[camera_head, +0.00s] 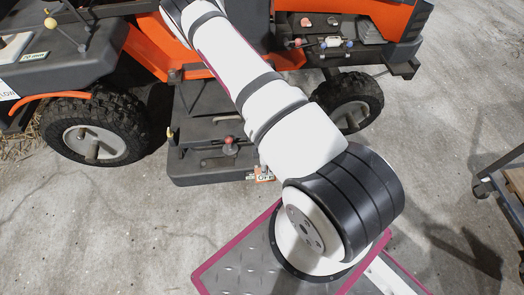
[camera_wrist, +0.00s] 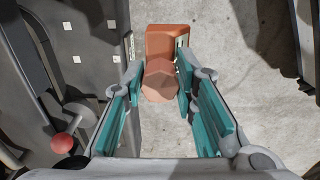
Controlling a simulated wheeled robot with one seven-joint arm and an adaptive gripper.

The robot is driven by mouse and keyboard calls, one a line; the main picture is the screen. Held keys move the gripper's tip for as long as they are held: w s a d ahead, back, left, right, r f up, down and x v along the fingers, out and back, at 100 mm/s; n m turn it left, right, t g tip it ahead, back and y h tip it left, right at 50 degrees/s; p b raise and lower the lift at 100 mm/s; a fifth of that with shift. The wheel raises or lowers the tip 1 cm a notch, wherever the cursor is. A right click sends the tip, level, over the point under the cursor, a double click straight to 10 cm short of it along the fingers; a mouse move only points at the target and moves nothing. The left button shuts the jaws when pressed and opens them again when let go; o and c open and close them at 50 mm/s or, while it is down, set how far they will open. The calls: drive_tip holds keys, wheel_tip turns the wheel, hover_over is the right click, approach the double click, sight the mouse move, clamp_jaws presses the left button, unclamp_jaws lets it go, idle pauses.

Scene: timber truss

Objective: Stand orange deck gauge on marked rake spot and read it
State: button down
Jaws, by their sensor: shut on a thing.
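In the wrist view, my gripper (camera_wrist: 160,77) is shut on the orange deck gauge (camera_wrist: 167,40). Its teal-padded fingers sit on either side of a lighter, faceted end of the gauge. An orange block with a pale strip on its right side extends beyond the fingertips. The dark mower deck (camera_wrist: 92,42) is left of the gauge, with several small white square marks (camera_wrist: 76,59) on it. The gauge appears over or beside the deck's right edge, with concrete behind; its height is unclear. I cannot tell which mark is the rake spot.
The orange and black mower (camera_head: 110,75) stands on concrete. A red-knobbed lever (camera_head: 229,145) rises from its deck; the red knob (camera_wrist: 62,143) also shows at the wrist view's lower left. A wheeled cart (camera_head: 508,185) is at the right. Open concrete lies left of my base.

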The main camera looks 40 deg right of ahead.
drive_tip(key=w+d+f, duration=0.1)
drive_tip(key=w+d, duration=0.4)
drive_tip(key=w, duration=0.3)
drive_tip(key=shift+w+d+f+p, duration=0.2)
drive_tip(key=shift+d+p, duration=0.15)
drive_tip(key=shift+w+d+f+b, duration=0.15)
drive_tip(key=shift+w+f+b, duration=0.1)
drive_tip(key=shift+f, duration=0.3)
drive_tip(key=shift+w+d+f+b, duration=0.1)
drive_tip(key=shift+w+d+f, duration=0.1)
drive_tip(key=shift+f, duration=0.35)
drive_tip(key=shift+w+d+f+b, duration=0.15)
drive_tip(key=shift+w+f+b, duration=0.1)
drive_tip(key=shift+f, duration=0.3)
drive_tip(key=c, duration=1.3)
unclamp_jaws()
drive_tip(key=shift+f, duration=0.1)
